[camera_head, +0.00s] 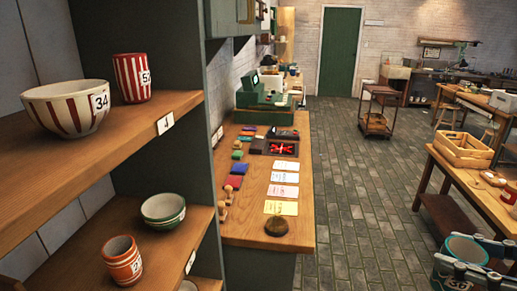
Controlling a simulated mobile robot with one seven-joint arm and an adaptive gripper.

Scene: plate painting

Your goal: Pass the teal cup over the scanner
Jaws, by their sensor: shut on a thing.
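The teal cup (463,248) is at the bottom right corner, with a pale band and the number 36 on its side. My gripper (454,247) reaches in from the right edge and is shut on the cup, one dark finger on each side near the rim. The cup is roughly upright, in front of the floor. A dark device with glowing red lines (283,147), which looks like the scanner, lies on the wooden counter (245,232) in the middle, well to the left of and beyond the cup.
A green register (262,97) stands behind. The shelf (100,150) at left holds bowls and cups. A table with a wooden crate (464,150) is at right. Open floor lies between.

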